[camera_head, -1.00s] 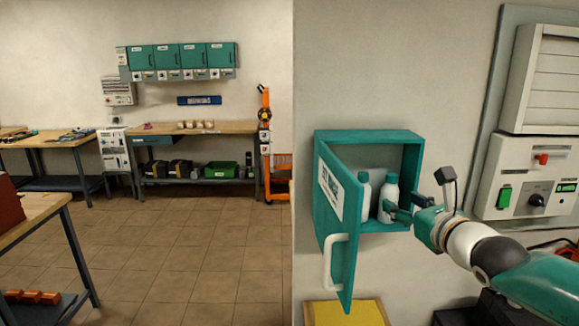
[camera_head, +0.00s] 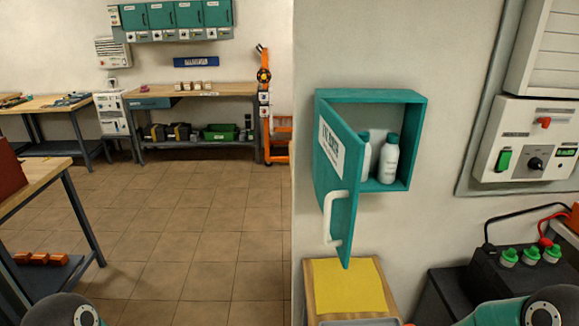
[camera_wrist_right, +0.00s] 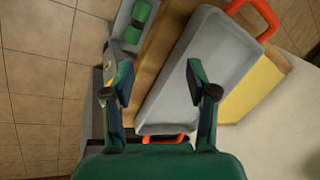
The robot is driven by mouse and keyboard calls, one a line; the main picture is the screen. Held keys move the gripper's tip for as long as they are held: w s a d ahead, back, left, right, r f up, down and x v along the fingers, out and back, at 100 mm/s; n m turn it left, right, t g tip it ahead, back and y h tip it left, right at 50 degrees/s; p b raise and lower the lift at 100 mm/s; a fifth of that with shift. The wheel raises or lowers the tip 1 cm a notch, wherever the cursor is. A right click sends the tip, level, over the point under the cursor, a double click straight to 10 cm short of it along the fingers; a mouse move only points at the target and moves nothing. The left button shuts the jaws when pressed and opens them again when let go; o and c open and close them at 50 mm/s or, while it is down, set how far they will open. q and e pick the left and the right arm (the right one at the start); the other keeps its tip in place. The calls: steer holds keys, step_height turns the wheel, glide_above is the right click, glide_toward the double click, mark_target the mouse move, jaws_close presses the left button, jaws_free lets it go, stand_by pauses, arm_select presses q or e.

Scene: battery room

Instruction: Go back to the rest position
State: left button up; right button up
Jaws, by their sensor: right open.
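My right gripper (camera_wrist_right: 158,78) shows in the right wrist view, its two fingers spread apart with nothing between them. It is above a grey tray (camera_wrist_right: 190,85) with orange handles; the distance to the tray is hard to tell. In the head view only joints of my arms show at the bottom left and bottom right edges, and neither gripper is seen there. The teal wall cabinet (camera_head: 414,140) has its door (camera_head: 342,190) swung open. Two white bottles with teal caps stand inside: the right bottle (camera_head: 388,162) is clear to see, the left bottle (camera_head: 365,155) is partly behind the door.
A yellow mat (camera_head: 345,287) lies on a surface below the cabinet. A black battery (camera_head: 512,270) with green caps and cables stands at the right, under a control panel (camera_head: 530,140). A bench (camera_head: 195,90) stands far back. The tiled floor (camera_head: 195,220) at the left is open.

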steer(key=s+a+f+n+g+y, duration=0.1)
steer(key=s+a+f+n, duration=0.25)
steer(key=s, duration=0.35)
steer(key=s+a+f+n+g+y, duration=0.1)
steer(key=s+a+f+n+g, duration=0.1)
steer(key=s+f+n, duration=0.4)
step_height(320, 180, down, 7)
steer(key=s+b, duration=0.1)
steer(key=b, duration=0.8)
steer(key=shift+s+a, duration=0.15)
steer(key=shift+s, duration=0.1)
